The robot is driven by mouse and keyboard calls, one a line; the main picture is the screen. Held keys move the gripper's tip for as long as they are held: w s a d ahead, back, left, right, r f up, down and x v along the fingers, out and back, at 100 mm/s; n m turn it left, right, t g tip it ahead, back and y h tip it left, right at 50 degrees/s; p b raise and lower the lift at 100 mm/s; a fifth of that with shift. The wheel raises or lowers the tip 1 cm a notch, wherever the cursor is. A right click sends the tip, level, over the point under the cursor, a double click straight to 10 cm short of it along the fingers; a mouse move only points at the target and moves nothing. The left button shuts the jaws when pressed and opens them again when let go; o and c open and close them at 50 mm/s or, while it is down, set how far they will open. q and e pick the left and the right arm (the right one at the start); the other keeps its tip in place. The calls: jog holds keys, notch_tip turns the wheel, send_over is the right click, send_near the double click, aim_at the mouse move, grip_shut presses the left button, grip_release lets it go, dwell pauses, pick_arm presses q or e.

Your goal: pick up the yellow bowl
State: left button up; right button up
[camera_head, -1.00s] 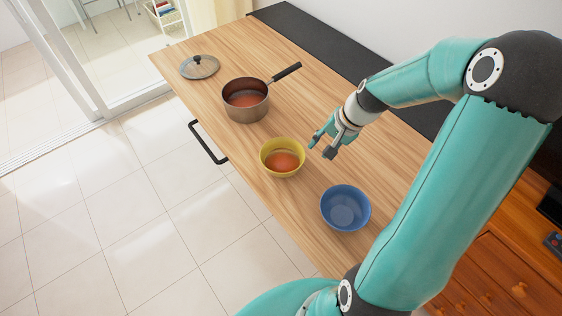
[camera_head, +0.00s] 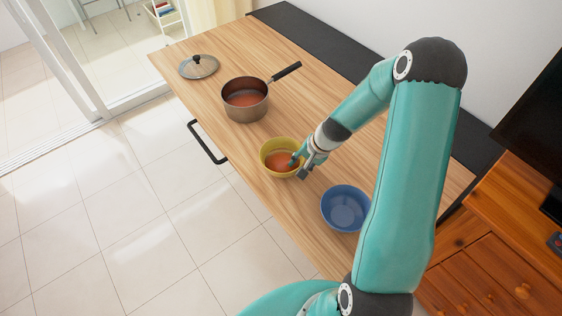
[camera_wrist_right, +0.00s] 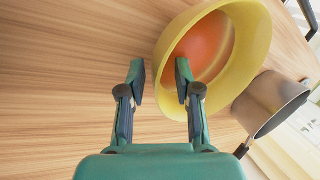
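The yellow bowl (camera_head: 270,168) stands upright on the wooden tabletop and has orange-red contents. My right gripper (camera_head: 300,167) is at the bowl's right rim in the head view. In the right wrist view, the right gripper (camera_wrist_right: 160,78) is open, its two fingers apart. One finger reaches inside the yellow bowl (camera_wrist_right: 250,62) and the other is outside its wall, so the fingers straddle the rim. A gap shows between the outer finger and the wall. My left gripper is not in view.
A blue bowl (camera_head: 345,208) stands just right of the yellow one, partly behind my right arm. A pot (camera_head: 246,110) with orange-red contents and a dark handle stands behind the yellow bowl. A glass lid (camera_head: 199,67) lies at the far left of the wooden tabletop (camera_head: 225,50).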

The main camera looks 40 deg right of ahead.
jog(key=shift+w+a+f, duration=0.1)
jog(key=shift+w+f, duration=0.15)
jog(key=shift+f, duration=0.45)
grip_shut()
jog(key=shift+r, duration=0.25)
